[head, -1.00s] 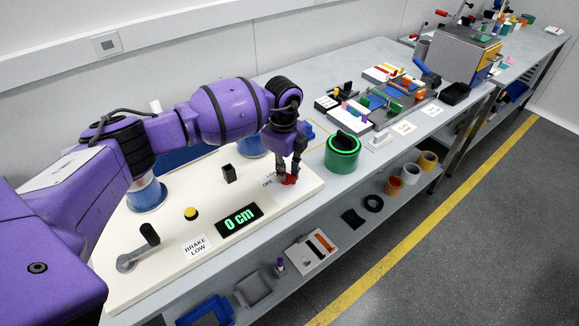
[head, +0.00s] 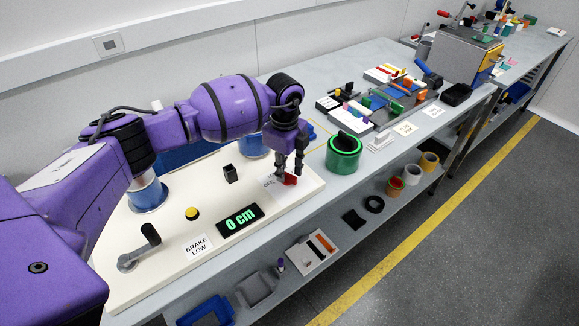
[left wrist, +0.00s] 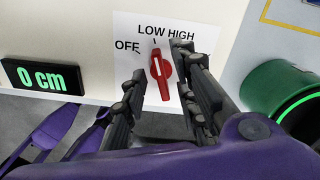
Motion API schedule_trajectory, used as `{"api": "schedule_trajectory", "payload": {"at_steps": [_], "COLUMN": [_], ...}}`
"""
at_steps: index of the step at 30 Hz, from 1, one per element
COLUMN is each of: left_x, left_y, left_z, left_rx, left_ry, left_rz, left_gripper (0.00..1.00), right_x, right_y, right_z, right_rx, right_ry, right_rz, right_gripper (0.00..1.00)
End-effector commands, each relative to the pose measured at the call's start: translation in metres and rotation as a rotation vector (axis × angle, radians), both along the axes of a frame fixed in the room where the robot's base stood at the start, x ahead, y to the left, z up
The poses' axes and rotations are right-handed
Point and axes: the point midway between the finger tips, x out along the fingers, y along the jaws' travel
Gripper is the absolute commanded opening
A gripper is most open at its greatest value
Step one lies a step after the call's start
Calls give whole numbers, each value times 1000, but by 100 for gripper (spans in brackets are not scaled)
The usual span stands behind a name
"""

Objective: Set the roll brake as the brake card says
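The red brake knob (left wrist: 161,76) sits on a white label plate marked OFF, LOW and HIGH. In the left wrist view its upper end points to the mark under LOW. In the head view the knob (head: 290,180) is at the right end of the cream panel (head: 160,262). The brake card (head: 197,246) reads BRAKE LOW. My left gripper (left wrist: 160,90) is open, with one finger on each side of the knob and gaps between. It also shows in the head view (head: 290,172), just above the knob. My right gripper is not in view.
A display (head: 240,220) reads 0 cm. The panel also has a crank (head: 140,250), a yellow button (head: 192,213) and a black post (head: 230,173). A green roll (head: 343,155) stands close right of the panel. Trays with parts lie farther along the bench.

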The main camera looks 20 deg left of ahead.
Motion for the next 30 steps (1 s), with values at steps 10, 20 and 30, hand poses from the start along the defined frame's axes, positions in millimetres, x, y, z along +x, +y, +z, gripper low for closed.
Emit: {"api": "schedule_trajectory", "payload": {"at_steps": [10,20,30], "left_x": [2,1,1], "left_y": [0,0,0], "left_z": [73,111,113], "left_rx": [0,0,-1], "left_ry": [-6,-2,-3], "left_rz": [-1,-1,0], "left_gripper": [27,27,27], "right_x": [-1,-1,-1], "right_y": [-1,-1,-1], "right_z": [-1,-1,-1], "right_rx": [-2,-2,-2], "right_ry": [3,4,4], "right_rz": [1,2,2], "right_gripper": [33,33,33]}}
